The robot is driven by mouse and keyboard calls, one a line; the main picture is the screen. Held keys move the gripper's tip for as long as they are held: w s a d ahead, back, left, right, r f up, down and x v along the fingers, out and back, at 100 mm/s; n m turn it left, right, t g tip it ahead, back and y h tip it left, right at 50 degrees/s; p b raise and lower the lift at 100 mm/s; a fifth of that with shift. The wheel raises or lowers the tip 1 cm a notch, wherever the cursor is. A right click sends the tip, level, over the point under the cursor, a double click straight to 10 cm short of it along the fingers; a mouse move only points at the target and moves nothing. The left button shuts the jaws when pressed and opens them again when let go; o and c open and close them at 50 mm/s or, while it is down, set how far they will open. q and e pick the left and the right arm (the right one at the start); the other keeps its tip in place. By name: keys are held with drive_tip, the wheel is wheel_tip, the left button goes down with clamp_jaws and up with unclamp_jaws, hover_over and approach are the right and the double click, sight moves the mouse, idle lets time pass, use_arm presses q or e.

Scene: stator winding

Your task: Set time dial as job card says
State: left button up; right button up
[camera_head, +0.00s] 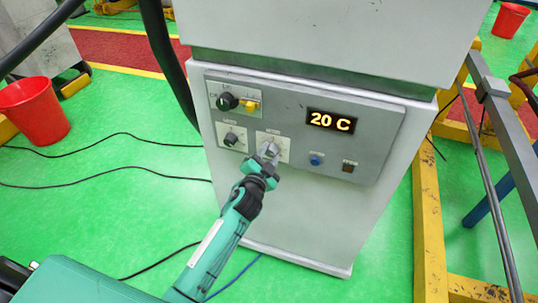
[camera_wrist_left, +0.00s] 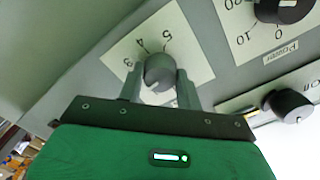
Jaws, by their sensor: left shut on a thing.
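My left gripper (camera_head: 268,151) reaches the front panel of the grey cabinet and is shut on the lower right knob (camera_wrist_left: 159,72). In the left wrist view the gripper's fingers (camera_wrist_left: 158,82) stand on both sides of this grey knob. The knob sits on a white plate (camera_wrist_left: 186,47) with the numbers 3, 4 and 5 visible; the rest of the scale is hidden. A small pale mark shows on the knob near its lower edge. The plate's name is not readable. No job card is visible. My right gripper is not in view.
A dial marked Power (camera_wrist_left: 283,8) is beside the held knob. A black switch knob (camera_head: 227,102) and yellow knob (camera_head: 250,107) sit above. Cables lie on the green floor.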

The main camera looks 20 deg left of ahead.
use_arm(q)
drive_tip(key=m, duration=0.3)
drive_tip(key=shift+m, duration=0.4)
drive_tip(key=m, duration=0.3)
drive_tip(key=shift+m, duration=0.3)
drive_tip(key=m, duration=0.3)
drive_tip(key=shift+m+p, duration=0.3)
drive_tip(key=shift+p, duration=0.1)
drive_tip(key=m, duration=0.3)
drive_tip(key=shift+m+p, duration=0.3)
drive_tip(key=shift+p, duration=0.1)
drive_tip(key=m+p, duration=0.2)
drive_tip(key=m, duration=0.4)
drive_tip(key=m+p, duration=0.2)
drive_tip(key=m, duration=0.2)
drive_tip(key=shift+f+m+p, duration=0.2)
drive_tip(key=shift+m+p, duration=0.65)
drive_tip(key=shift+m, duration=0.95)
